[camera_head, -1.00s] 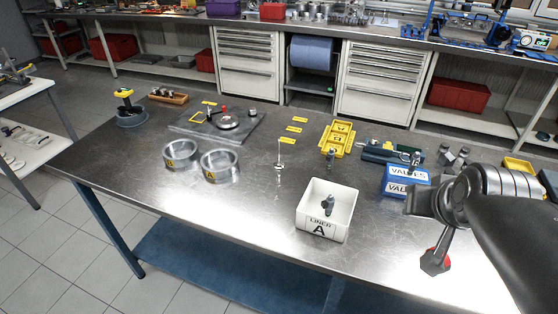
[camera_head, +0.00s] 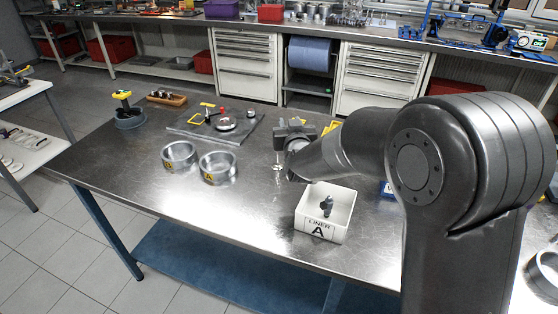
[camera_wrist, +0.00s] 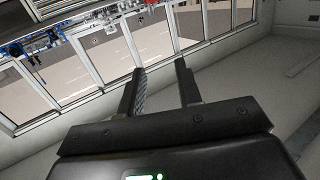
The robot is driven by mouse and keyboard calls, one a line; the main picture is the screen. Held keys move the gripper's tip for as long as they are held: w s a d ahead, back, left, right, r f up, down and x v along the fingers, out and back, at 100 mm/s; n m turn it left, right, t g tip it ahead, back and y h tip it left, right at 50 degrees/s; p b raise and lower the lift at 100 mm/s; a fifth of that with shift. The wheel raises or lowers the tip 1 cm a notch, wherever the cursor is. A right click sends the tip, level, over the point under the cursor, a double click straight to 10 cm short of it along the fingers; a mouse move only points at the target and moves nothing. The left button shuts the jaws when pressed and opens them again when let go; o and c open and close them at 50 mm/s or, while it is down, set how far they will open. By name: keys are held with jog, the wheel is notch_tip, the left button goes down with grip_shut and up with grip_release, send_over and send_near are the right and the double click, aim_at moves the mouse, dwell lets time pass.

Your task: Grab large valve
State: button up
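A slim metal valve (camera_head: 278,167) stands upright on its disc on the metal table, near the middle in the head view; which valve size it is, I cannot tell. My gripper (camera_head: 290,133) is just above and beside it, and the upper stem is partly hidden there. In the wrist view my gripper (camera_wrist: 161,82) has its two dark fingers apart, with nothing visible between them. The blue VALVES box (camera_head: 387,190) is mostly hidden behind my arm.
The white LINER A bin (camera_head: 322,228) holds a dark part and stands right below my forearm. Two metal rings (camera_head: 218,168) lie left of the valve. A grey plate with parts (camera_head: 188,127) is behind them. The table's left front is clear.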

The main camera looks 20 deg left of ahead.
jog(key=a+f, duration=0.4)
jog(key=f, duration=0.5)
jog(key=shift+t, duration=0.4)
jog(key=x, duration=0.5)
jog(key=shift+w+d+r, duration=0.1)
jog(key=shift+d, duration=0.1)
jog(key=shift+c, duration=0.2)
grip_shut()
